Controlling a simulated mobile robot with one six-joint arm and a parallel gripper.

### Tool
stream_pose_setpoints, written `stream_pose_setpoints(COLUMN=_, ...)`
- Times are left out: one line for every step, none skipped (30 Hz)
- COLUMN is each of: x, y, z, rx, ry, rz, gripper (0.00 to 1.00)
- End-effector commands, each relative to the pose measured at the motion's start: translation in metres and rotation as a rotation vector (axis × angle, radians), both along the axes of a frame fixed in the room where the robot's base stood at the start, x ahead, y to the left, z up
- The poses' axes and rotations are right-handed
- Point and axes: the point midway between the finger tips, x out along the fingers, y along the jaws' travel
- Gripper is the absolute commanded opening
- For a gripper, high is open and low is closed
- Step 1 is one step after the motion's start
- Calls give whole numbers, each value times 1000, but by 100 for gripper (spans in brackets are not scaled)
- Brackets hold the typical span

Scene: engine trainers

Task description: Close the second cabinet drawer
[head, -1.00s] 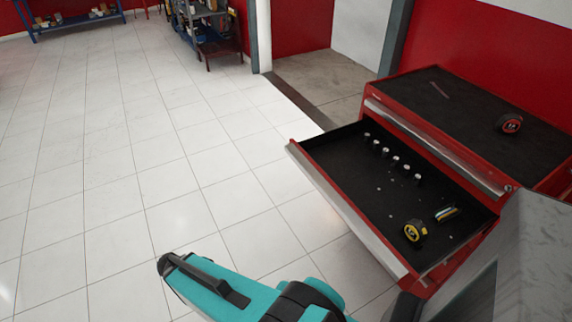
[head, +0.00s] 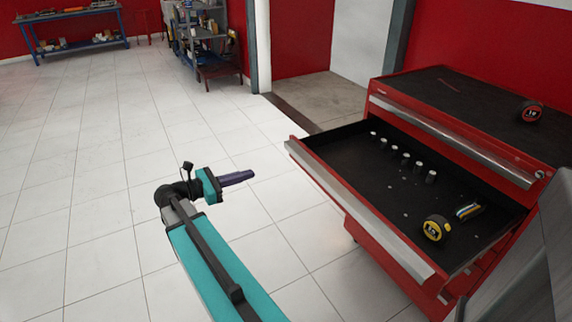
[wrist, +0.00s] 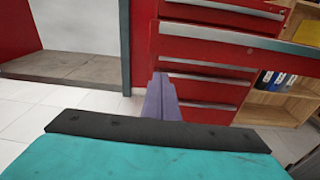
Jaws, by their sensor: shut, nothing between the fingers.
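The red cabinet (head: 400,262) stands at the right in the head view. Its second drawer (head: 335,200) is pulled well out, below a closed top drawer (head: 450,138). The open drawer holds several small sockets (head: 405,160), a yellow tape measure (head: 436,228) and a striped item (head: 468,211). My gripper (head: 250,174) is left of the drawer front, apart from it, with its purple fingers shut and empty, pointing towards the cabinet. In the wrist view the fingers (wrist: 161,85) overlap the cabinet's drawer fronts (wrist: 205,88); the gap between cannot be told.
A red tape measure (head: 530,111) lies on the cabinet's black top. A grey shelf (head: 200,45) and a blue workbench (head: 75,35) stand far back. Tiled floor left of the cabinet is clear. A wooden shelf (wrist: 285,100) shows at right in the wrist view.

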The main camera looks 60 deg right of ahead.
Motion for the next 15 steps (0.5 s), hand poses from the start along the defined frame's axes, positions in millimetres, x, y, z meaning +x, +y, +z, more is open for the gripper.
stream_pose_setpoints(x=-2, y=-6, z=6, rx=-21, ry=22, rz=-11, gripper=0)
stream_pose_setpoints(x=-3, y=-8, z=12, rx=-31, ry=34, rz=-16, gripper=0)
stream_pose_setpoints(x=-4, y=-10, z=19, rx=-42, ry=50, rz=-22, gripper=0)
stream_pose_setpoints(x=-4, y=-11, z=23, rx=-49, ry=58, rz=-25, gripper=0)
stream_pose_setpoints(x=-5, y=-12, z=26, rx=-55, ry=66, rz=-27, gripper=0)
stream_pose_setpoints(x=-6, y=-13, z=29, rx=-58, ry=72, rz=-30, gripper=0)
stream_pose_setpoints(x=-6, y=-13, z=31, rx=-61, ry=76, rz=-31, gripper=0)
stream_pose_setpoints(x=-6, y=-13, z=32, rx=-62, ry=78, rz=-32, gripper=0)
stream_pose_setpoints(x=-6, y=-13, z=33, rx=-63, ry=80, rz=-32, gripper=0)
stream_pose_setpoints(x=-6, y=-13, z=33, rx=-63, ry=80, rz=-32, gripper=0)
stream_pose_setpoints(x=-6, y=-13, z=33, rx=-63, ry=80, rz=-32, gripper=0)
stream_pose_setpoints(x=-6, y=-13, z=33, rx=-63, ry=80, rz=-32, gripper=0)
stream_pose_setpoints(x=-6, y=-13, z=33, rx=-63, ry=78, rz=-32, gripper=0)
stream_pose_setpoints(x=-6, y=-13, z=33, rx=-63, ry=78, rz=-31, gripper=0)
stream_pose_setpoints(x=-6, y=-13, z=33, rx=-63, ry=78, rz=-31, gripper=0)
